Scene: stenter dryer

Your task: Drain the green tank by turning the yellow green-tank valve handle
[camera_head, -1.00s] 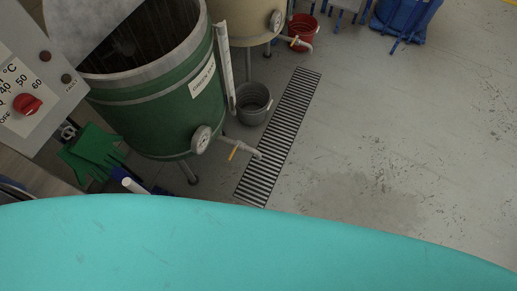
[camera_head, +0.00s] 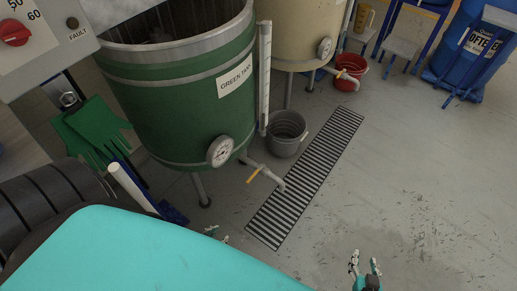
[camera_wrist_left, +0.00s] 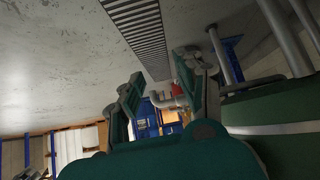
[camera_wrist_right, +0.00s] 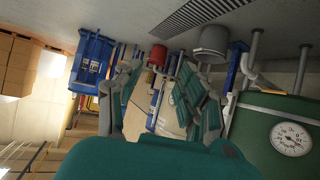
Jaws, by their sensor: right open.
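The green tank (camera_head: 180,105) stands at upper left in the head view, labelled "GREEN TANK", with a round gauge (camera_head: 220,151). Its outlet pipe (camera_head: 266,173) carries the yellow valve handle (camera_head: 254,176), which slants down to the left. The tank and gauge also show at the right of the right wrist view (camera_wrist_right: 285,125). My left gripper (camera_head: 216,236) is below the handle in the picture, partly hidden by my teal body; the left wrist view shows its fingers apart and empty (camera_wrist_left: 160,68). My right gripper (camera_head: 365,264) is open and empty at lower right, apart from the valve.
A grey bucket (camera_head: 284,142) stands beside the green tank, near a floor drain grate (camera_head: 307,180). A beige tank (camera_head: 297,35) and red bucket (camera_head: 352,72) are behind. Green gloves (camera_head: 92,132) hang at left. The floor at right is clear.

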